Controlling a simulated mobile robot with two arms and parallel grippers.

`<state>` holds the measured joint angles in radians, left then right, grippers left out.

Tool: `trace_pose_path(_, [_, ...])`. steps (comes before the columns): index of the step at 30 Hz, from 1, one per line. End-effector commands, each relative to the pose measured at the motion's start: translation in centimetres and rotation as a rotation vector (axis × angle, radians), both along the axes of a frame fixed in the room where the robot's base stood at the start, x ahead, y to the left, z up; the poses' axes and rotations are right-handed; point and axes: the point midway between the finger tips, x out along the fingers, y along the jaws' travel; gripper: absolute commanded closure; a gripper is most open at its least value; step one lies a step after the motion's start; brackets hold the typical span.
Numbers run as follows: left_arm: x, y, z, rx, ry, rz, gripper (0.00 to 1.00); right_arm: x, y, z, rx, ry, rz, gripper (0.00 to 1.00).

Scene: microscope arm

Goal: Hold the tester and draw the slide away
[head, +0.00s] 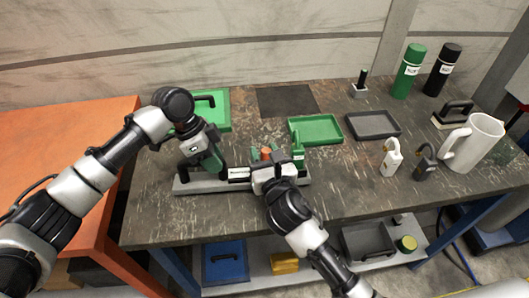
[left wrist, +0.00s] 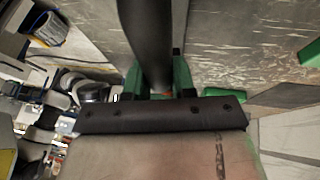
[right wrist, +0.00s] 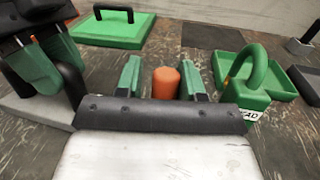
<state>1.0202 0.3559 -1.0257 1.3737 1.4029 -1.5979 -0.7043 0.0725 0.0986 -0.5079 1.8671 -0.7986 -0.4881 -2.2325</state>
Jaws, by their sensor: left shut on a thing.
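The tester is a long grey base (head: 183,187) lying along the front of the bench. My left gripper (head: 212,164) is at its left end, shut on a dark upright handle, which runs between the green fingers in the left wrist view (left wrist: 148,40). A rounded orange knob (right wrist: 165,84) stands between the parted fingers of my right gripper (right wrist: 162,78), with gaps visible on both sides. The knob's top also shows in the head view (head: 266,152). My right gripper hides the base around the knob, and I cannot see the slide clearly.
A green padlock (right wrist: 246,95) stands close right of my right gripper. Behind are a green lidded box (head: 216,112), a green tray (head: 316,129) and a dark tray (head: 373,125). Two more padlocks, a white mug (head: 472,143) and two bottles stand right. The front right bench is clear.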

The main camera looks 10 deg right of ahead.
Motion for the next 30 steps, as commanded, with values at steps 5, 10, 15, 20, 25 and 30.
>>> trace_pose_path(5, [0.0,-0.1,0.2,-0.004,-0.002,-0.002,1.00,-1.3,-0.2,-0.1,-0.001,0.002,0.000,0.62])
trace_pose_path(10, [0.0,0.0,0.2,-0.003,-0.002,0.000,1.00,-4.7,-0.8,-0.2,-0.002,0.004,0.000,0.62])
trace_pose_path(15, [0.1,0.0,0.2,-0.003,-0.002,0.000,1.00,-8.3,-1.3,-0.2,-0.001,0.005,0.001,0.62])
trace_pose_path(20, [0.1,0.0,0.2,-0.003,-0.002,0.000,1.00,-10.6,-1.7,-0.1,0.001,0.003,0.001,0.62])
trace_pose_path(25, [0.1,0.0,0.2,-0.003,-0.002,0.000,1.00,-11.7,-1.8,0.0,-0.001,0.002,0.001,0.62])
trace_pose_path(30, [0.1,0.0,0.2,-0.003,-0.002,0.000,1.00,-11.8,-1.9,0.0,0.000,0.001,0.001,0.62])
